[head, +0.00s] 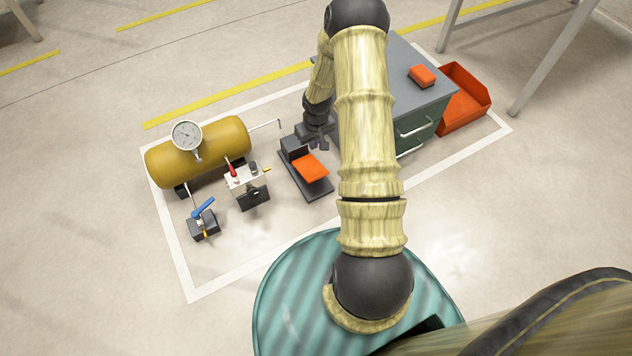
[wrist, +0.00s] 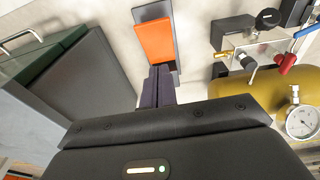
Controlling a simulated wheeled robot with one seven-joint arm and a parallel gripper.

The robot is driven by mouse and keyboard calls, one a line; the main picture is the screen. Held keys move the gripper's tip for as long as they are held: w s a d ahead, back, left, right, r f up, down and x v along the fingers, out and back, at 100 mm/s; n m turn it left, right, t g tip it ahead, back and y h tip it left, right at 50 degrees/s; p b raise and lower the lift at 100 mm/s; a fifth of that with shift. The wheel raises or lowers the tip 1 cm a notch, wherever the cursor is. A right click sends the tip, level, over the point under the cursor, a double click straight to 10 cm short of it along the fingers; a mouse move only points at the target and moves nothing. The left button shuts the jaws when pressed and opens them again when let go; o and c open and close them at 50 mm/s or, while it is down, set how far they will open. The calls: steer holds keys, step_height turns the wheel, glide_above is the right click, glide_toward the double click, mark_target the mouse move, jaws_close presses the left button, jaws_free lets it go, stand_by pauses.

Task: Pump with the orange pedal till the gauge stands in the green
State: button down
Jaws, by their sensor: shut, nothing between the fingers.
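The orange pedal (head: 310,166) sits on a dark base beside the yellow tank (head: 215,147), joined to it by a thin pipe. It also shows at the top of the wrist view (wrist: 154,42). The round white gauge (head: 187,134) stands on the tank; it is partly cut off in the wrist view (wrist: 301,122). Its needle and any green zone are too small to read. My gripper (head: 318,145) is just behind the pedal, over the dark pump block. In the wrist view its fingers (wrist: 158,84) are shut, empty and below the pedal's near edge; contact cannot be told.
A valve box (head: 247,186) with red and black knobs and a blue-handled valve (head: 203,219) stand left of the pedal. A grey-topped cabinet (head: 420,85) with an orange block (head: 422,76) on it and a red bin (head: 466,105) are on the right. Floor in front is clear.

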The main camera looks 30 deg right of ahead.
steer(key=f, duration=0.3)
steer(key=shift+w+d+f, duration=0.15)
steer(key=shift+d+f, duration=0.25)
steer(key=b, duration=0.9)
glide_toward(316, 176)
steer(key=f, duration=0.1)
steer(key=w+f, duration=0.1)
steer(key=f, duration=0.3)
steer(key=shift+w+f, duration=0.15)
steer(key=shift+w, duration=0.15)
steer(key=shift+s+f+b, duration=0.3)
steer(key=shift+f, duration=0.3)
